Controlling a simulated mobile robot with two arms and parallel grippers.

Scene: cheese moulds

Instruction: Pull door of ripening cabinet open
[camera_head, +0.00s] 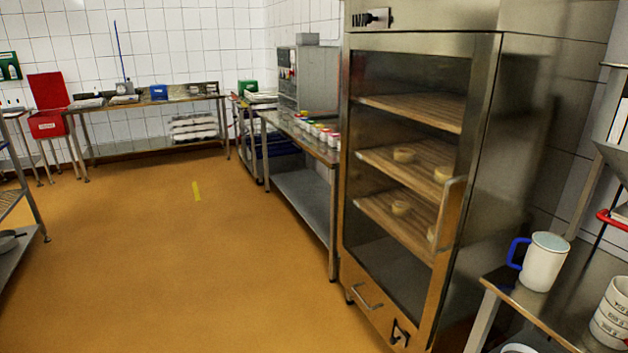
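The ripening cabinet (515,130) is a tall steel unit right of the middle in the head view. Its door has a steel frame (480,110) around a glass pane and looks shut. A vertical bar handle (447,219) is on the right side of the door. Through the glass I see wooden shelves (410,110) with a few small round cheeses (404,155). A lower panel carries a small handle (367,297) and a dark latch-like part (400,333). Neither of my grippers shows in this view.
A steel table (505,287) at the lower right bears a white jug (544,262) with a blue handle, close beside the cabinet. Another steel table (312,148) with small jars stands left of the cabinet. The orange floor (200,260) in front is clear.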

